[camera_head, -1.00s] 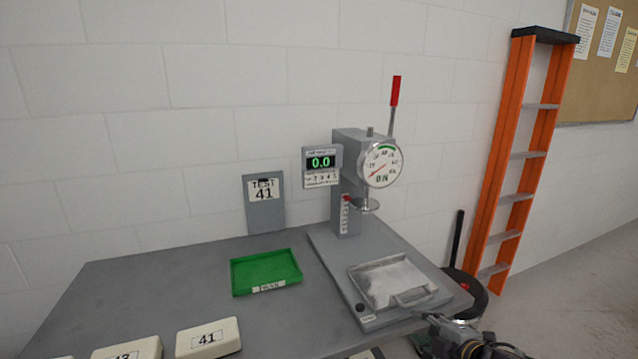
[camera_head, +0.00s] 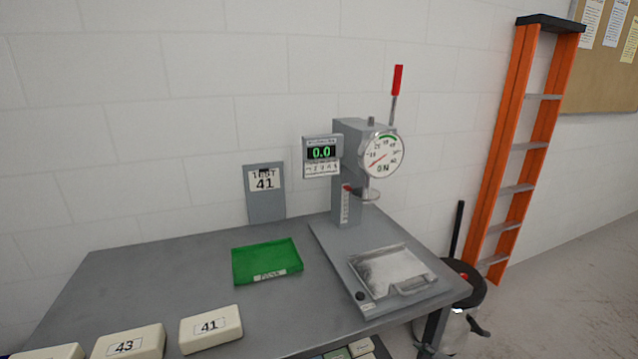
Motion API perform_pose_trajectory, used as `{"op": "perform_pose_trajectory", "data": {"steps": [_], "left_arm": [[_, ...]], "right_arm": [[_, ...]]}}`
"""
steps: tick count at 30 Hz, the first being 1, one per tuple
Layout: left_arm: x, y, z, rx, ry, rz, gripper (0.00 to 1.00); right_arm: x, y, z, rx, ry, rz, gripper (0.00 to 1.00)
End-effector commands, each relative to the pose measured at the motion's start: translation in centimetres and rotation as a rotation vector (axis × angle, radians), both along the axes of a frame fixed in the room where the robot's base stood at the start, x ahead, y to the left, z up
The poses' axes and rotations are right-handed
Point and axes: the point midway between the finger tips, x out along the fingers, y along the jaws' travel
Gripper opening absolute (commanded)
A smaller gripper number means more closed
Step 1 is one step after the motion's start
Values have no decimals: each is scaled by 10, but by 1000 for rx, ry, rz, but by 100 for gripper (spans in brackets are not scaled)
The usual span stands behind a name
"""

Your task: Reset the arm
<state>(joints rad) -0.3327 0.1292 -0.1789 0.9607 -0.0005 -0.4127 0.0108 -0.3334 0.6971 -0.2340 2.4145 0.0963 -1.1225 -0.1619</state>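Neither of my grippers shows clearly in the head view. The press (camera_head: 352,170) stands at the back right of the table, its red-handled lever (camera_head: 397,82) upright. Its display (camera_head: 321,153) reads 0.0, and its dial gauge (camera_head: 383,156) faces me. The shallow metal tray (camera_head: 395,272) on the press base is empty. Foam blocks marked 41 (camera_head: 211,329) and 43 (camera_head: 128,343) lie at the front left of the table. A sign reading TEST 41 (camera_head: 265,192) stands against the wall.
An empty green tray (camera_head: 266,262) lies mid-table. A partly cut-off block (camera_head: 48,352) and a panel with keys (camera_head: 350,350) are at the front edge. A dark-rimmed bin (camera_head: 466,280) stands right of the table, and an orange ladder (camera_head: 511,160) leans on the wall.

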Motion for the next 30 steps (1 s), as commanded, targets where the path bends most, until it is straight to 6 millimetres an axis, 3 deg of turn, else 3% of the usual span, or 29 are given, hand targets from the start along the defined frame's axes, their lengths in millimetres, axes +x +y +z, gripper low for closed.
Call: {"op": "perform_pose_trajectory", "data": {"steps": [21, 30], "left_arm": [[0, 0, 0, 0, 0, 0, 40], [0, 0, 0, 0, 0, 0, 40]], "right_arm": [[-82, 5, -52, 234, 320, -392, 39], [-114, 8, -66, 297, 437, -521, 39]]}}
